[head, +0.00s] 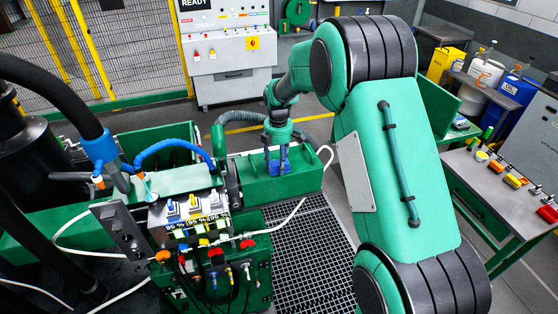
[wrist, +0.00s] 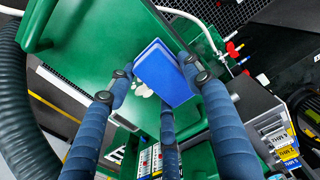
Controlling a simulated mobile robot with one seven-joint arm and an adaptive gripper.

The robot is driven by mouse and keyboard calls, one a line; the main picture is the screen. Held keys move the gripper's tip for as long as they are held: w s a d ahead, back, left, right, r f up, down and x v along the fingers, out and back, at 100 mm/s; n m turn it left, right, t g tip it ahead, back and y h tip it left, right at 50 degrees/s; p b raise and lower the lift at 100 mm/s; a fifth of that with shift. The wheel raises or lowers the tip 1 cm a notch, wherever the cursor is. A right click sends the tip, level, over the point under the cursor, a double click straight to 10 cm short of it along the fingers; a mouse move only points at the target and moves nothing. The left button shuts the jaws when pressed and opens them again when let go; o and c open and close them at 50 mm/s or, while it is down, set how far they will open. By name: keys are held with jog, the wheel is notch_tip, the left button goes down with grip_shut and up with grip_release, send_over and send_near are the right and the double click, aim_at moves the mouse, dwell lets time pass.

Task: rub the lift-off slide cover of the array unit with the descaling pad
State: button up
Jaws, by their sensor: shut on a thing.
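My gripper (head: 277,146) is shut on a blue block-shaped pad (head: 279,167), which I take to be the descaling pad. In the wrist view my gripper's fingers (wrist: 158,78) hold the pad (wrist: 168,75) between their tips. A green cover (head: 300,180), which looks like the slide cover of the array unit, lies beneath the pad in the head view. In the wrist view the green surface (wrist: 95,55) lies behind the pad, with a few whitish patches (wrist: 141,90) beside it. I cannot tell whether the pad touches the surface.
A control box with levers and labels (head: 190,215) stands left of the cover, with hoses and a white cable around it. Floor grating (head: 305,250) lies in front. A bench (head: 500,185) with coloured items stands at the right. A white cabinet (head: 225,50) stands behind.

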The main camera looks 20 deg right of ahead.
aim_at(273, 158)
jog(key=w, duration=0.2)
jog(key=shift+w+f, duration=0.15)
jog(key=shift+w, duration=0.15)
jog(key=shift+w+p, duration=0.45)
jog(key=shift+w, duration=1.5)
jog(key=shift+s, duration=0.45)
jog(key=shift+s+b, duration=0.7)
jog(key=shift+s, duration=2.35)
jog(key=shift+w+a, duration=0.1)
jog(key=shift+a, duration=0.05)
jog(key=shift+w, duration=0.35)
jog(key=shift+w+p, duration=0.65)
jog(key=shift+w, duration=2.35)
jog(key=shift+s+b, duration=0.5)
jog(key=shift+s, duration=2.8)
jog(key=shift+s+r, duration=0.2)
jog(key=shift+s, duration=0.05)
jog(key=shift+w+r+p, duration=0.1)
jog(key=shift+r+p, duration=1.65)
jog(key=shift+r, duration=2.2)
